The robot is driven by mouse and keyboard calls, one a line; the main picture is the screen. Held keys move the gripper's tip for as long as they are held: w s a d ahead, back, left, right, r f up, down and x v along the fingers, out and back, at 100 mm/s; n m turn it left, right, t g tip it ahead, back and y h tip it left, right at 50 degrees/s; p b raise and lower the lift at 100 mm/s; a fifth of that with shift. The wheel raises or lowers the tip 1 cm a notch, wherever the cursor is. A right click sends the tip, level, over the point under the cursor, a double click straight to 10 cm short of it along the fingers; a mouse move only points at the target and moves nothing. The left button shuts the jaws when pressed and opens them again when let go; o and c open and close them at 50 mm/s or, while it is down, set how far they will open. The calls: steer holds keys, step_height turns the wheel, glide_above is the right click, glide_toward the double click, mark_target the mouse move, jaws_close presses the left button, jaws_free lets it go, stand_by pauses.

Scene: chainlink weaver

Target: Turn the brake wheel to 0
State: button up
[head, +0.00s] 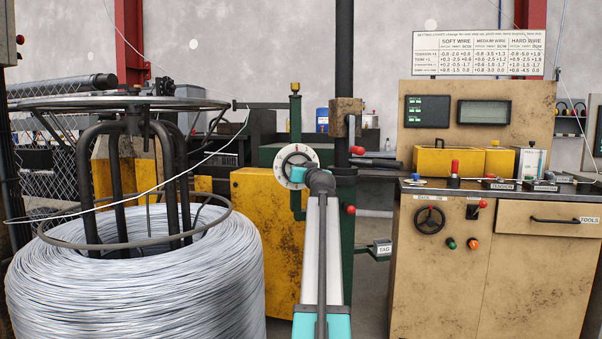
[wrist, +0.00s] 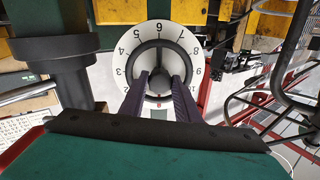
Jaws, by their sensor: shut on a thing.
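The brake wheel is a round white dial with black numbers and a dark ring and spokes in its middle. In the head view the brake wheel (head: 284,163) sits on a green post, partly covered by my arm. In the wrist view the brake wheel (wrist: 124,62) faces me, with 6 at the top, lower numbers down the left and higher ones down the right. My gripper (wrist: 161,78) has its two dark fingers on the wheel's dark middle part and is shut on it. The bottom of the dial, 0 included, is hidden by the fingers and gripper body.
A big coil of wire (head: 140,290) with a round metal frame stands at the left, and a strand runs from it towards the post. A yellow cabinet (head: 262,215) is behind the wheel. A workbench (head: 480,285) with tools and a black handwheel (head: 429,219) stands at the right.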

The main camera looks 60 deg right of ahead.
steer(key=o, duration=1)
steer(key=shift+o, duration=0.2)
steer(key=shift+s, duration=0.1)
steer(key=p+v, duration=0.3)
steer(key=v, duration=1)
steer(key=shift+s+a, duration=0.2)
steer(key=shift+a, duration=0.15)
